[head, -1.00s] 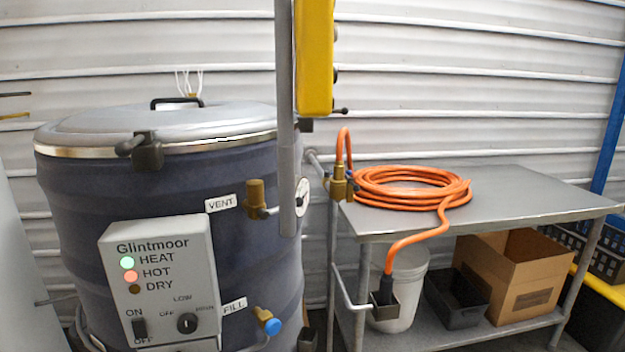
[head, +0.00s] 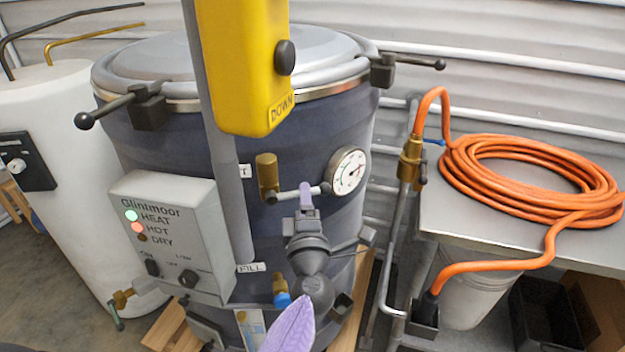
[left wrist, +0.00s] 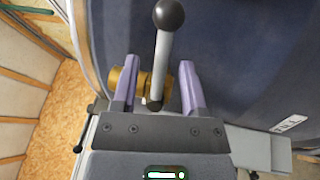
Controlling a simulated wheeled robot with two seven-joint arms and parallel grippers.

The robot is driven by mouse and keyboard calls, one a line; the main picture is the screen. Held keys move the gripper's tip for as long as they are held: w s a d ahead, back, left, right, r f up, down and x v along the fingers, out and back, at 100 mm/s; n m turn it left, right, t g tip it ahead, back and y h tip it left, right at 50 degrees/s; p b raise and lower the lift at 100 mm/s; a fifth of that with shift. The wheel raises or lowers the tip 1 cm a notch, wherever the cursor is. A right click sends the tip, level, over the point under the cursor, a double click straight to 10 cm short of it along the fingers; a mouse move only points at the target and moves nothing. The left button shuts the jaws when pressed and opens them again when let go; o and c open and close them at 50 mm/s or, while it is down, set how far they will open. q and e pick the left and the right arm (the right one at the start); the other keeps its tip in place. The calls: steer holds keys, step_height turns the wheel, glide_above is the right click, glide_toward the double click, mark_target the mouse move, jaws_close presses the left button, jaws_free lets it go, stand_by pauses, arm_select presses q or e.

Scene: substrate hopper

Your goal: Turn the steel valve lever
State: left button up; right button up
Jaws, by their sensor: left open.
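The steel valve lever (head: 288,194) sticks out to the right, nearly level, from the brass vent valve (head: 267,172) on the dark drum, and ends in a black ball. My left gripper (head: 306,188) is at the lever, its purple fingers overlapping the lever near the ball end. In the left wrist view the grey lever (left wrist: 162,62) stands between my two open fingers (left wrist: 160,66), with visible gaps on both sides. Its black ball (left wrist: 169,14) is beyond the fingertips, and the brass valve (left wrist: 150,84) shows behind.
A round gauge (head: 348,171) sits close right of the lever. A yellow pendant (head: 245,70) and grey post hang in front of the drum. The control box (head: 178,235) is left. An orange hose (head: 530,190) lies on the steel table at right. A blue-knobbed fill valve (head: 281,297) is below.

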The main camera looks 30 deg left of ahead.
arm_select(q)
steer(key=shift+x, duration=2.15)
steer(key=shift+w+d+f, duration=0.1)
steer(key=shift+c, duration=0.2)
jaws_close()
